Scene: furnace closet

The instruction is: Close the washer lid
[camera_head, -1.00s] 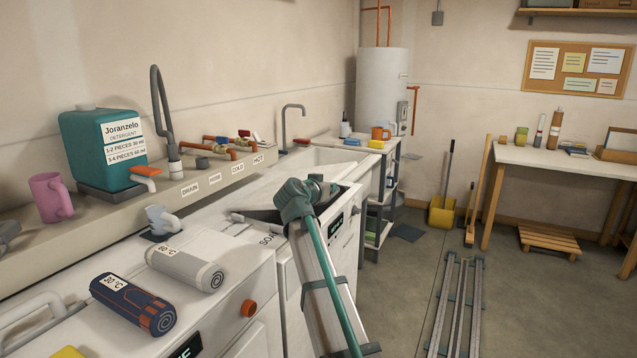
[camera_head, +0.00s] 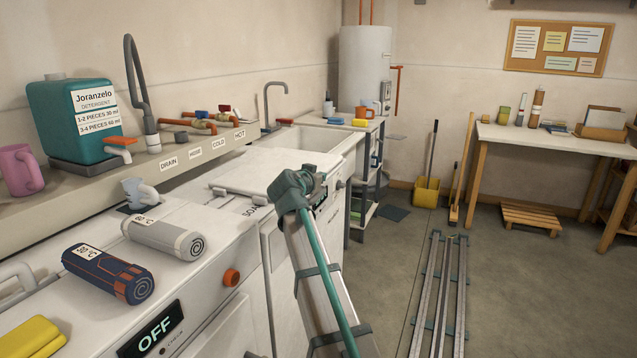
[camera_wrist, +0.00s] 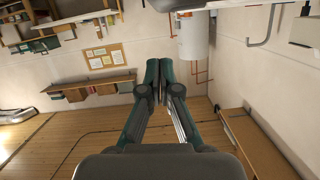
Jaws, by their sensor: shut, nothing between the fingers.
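The washer (camera_head: 285,240) stands in the middle of the head view, with "SOAP" partly readable on its top. Its white lid (camera_head: 262,170) lies down, looking flat and level over the top, with no dark opening showing. My arm's teal joint covers the lid's right front corner. In the wrist view my gripper (camera_wrist: 158,68) has its two teal fingers together and empty, with the far wall behind them. The lid is not identifiable in that view. In the head view the fingertips are not clearly visible, so contact with the lid cannot be told.
A detergent jug (camera_head: 75,118) and taps (camera_head: 195,124) line the ledge. A sink (camera_head: 305,142) lies beyond. Floor to the right is mostly clear beside rails.

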